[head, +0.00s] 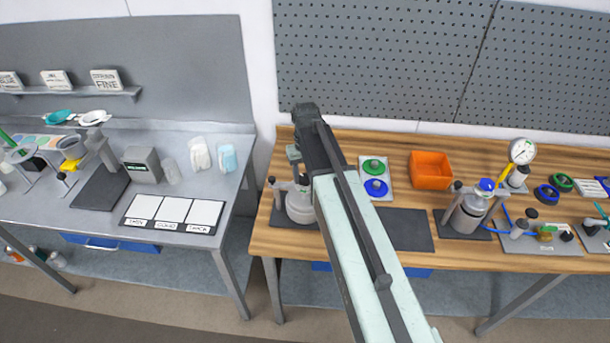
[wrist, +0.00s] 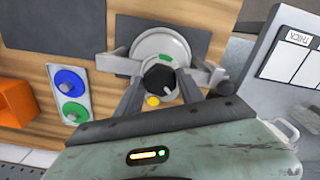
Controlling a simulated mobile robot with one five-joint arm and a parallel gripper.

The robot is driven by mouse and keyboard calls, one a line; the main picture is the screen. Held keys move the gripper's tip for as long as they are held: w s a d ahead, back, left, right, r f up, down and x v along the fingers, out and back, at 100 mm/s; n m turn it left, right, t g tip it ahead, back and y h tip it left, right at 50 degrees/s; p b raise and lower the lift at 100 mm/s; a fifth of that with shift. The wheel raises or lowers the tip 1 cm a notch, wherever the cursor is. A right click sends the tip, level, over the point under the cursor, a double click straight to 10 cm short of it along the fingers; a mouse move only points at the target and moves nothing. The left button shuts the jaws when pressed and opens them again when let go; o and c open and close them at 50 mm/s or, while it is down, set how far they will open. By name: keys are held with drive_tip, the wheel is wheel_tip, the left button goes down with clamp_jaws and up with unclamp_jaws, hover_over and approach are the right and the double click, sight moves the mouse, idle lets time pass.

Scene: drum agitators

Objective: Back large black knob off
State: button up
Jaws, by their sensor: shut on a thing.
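The large black knob (wrist: 159,78), with a white pointer line, sits on top of a round, pale grey drum unit (wrist: 158,46) in the wrist view. My gripper (wrist: 161,82) has one finger on each side of the knob and is shut on it. A green mark lies just above the knob and a yellow spot just below it. In the head view the drum unit (head: 299,208) stands at the left end of the wooden bench, partly behind my arm. The knob and my fingertips are hidden there.
A panel with green and blue round buttons (head: 362,176) and an orange bin (head: 430,169) lie right of the drum unit. A second drum unit (head: 467,214) with a blue top stands further right. A grey table (head: 150,215) is across a gap to the left.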

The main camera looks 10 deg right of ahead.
sight(305, 178)
drive_tip(key=shift+s+n, duration=0.1)
drive_tip(key=shift+n, duration=0.4)
drive_tip(key=o, duration=1.4)
wheel_tip(305, 178, up, 8)
drive_tip(key=p, duration=0.8)
drive_tip(key=shift+f, duration=0.15)
